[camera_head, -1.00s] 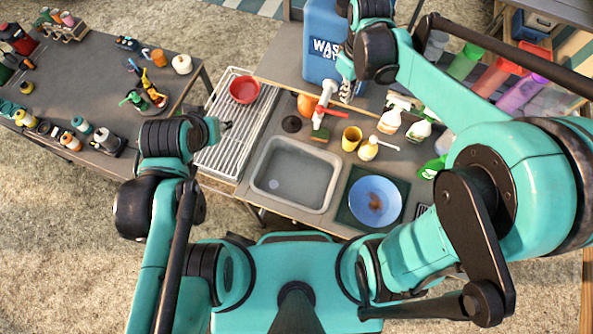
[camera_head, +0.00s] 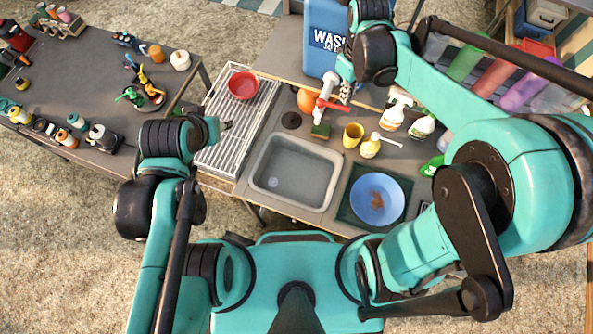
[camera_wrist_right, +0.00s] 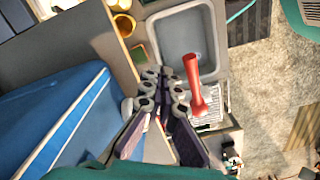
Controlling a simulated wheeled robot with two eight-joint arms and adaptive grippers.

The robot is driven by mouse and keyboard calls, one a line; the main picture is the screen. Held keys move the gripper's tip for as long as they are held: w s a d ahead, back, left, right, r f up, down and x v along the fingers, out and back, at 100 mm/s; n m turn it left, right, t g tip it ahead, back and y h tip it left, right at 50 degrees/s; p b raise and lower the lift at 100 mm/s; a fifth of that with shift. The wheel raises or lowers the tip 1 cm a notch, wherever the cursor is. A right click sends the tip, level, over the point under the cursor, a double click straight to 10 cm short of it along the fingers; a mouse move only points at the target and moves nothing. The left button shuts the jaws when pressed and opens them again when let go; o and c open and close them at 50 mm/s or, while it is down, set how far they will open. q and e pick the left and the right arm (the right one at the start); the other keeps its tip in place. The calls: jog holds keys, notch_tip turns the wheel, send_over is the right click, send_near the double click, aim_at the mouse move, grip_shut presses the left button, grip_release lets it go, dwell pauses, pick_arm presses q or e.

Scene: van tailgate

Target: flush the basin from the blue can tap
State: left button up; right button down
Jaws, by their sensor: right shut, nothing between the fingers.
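The blue can (camera_head: 322,38) stands at the back of the counter. Its tap, with a red part (camera_head: 326,96) and a pale end, points toward the grey basin (camera_head: 296,172). The red tap part (camera_wrist_right: 193,75) also shows in the right wrist view, in front of the basin (camera_wrist_right: 190,40). My right gripper (camera_head: 345,92) is shut and empty beside the tap; its fingertips (camera_wrist_right: 165,80) are close to the red part, but I cannot tell whether they touch. My left gripper (camera_head: 226,126) is over the rack; its fingers are too small to judge. I cannot make out running water.
A white rack (camera_head: 222,145) with a red bowl (camera_head: 243,86) lies left of the basin. A blue bowl (camera_head: 377,198) with a brown smear sits right. A sponge (camera_head: 320,131), yellow cup (camera_head: 353,135) and bottles (camera_head: 392,118) crowd the tap. A side table (camera_head: 90,85) stands left.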

jog(key=shift+f, duration=0.4)
jog(key=shift+s+a, duration=0.1)
jog(key=shift+s+a, duration=1.75)
jog(key=shift+s, duration=1.25)
jog(key=r+p, duration=0.4)
jog(key=shift+w+d+r, duration=0.1)
jog(key=shift+w+r, duration=0.1)
jog(key=shift+r, duration=0.15)
